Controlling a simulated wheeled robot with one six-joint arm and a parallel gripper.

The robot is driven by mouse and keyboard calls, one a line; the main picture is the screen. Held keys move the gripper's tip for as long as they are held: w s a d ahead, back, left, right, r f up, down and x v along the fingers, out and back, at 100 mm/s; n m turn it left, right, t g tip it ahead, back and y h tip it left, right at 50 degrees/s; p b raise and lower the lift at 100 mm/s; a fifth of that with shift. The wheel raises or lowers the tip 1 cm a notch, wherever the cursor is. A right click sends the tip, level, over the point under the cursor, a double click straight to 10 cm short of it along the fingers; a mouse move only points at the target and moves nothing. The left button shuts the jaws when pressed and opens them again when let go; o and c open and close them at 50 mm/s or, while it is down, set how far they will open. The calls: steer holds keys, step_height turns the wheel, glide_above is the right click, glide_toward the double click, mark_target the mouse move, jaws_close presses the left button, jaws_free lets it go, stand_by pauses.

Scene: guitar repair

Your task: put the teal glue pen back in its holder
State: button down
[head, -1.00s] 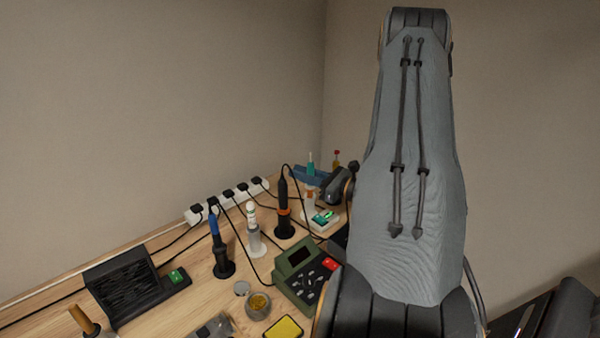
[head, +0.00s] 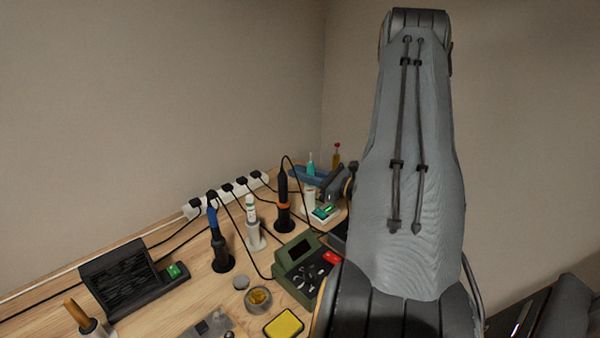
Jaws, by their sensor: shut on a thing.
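My gripper (head: 311,177) is at the back right of the bench, small in the head view and partly hidden by my arm. Its blue fingers are shut around the teal glue pen. The pen's teal tip (head: 311,161) stands up above the fingers, and it looks upright. A white body (head: 309,196) shows just below the fingers, above a pale base with a green-lit panel (head: 323,211). I cannot tell whether the white part belongs to the pen or to a holder, nor whether they touch.
A black and orange iron (head: 283,204), a white pen in a stand (head: 252,225) and a blue-handled tool (head: 217,240) stand left of my gripper. A power strip (head: 230,192) with cables lies behind. A green control box (head: 305,270) and yellow sponge (head: 284,324) are nearer. A red-topped bottle (head: 336,157) stands behind.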

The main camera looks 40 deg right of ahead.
steer(key=shift+f, duration=0.25)
steer(key=c, duration=0.9)
jaws_free()
steer(key=shift+r+p, duration=3.1)
steer(key=shift+r, duration=2.45)
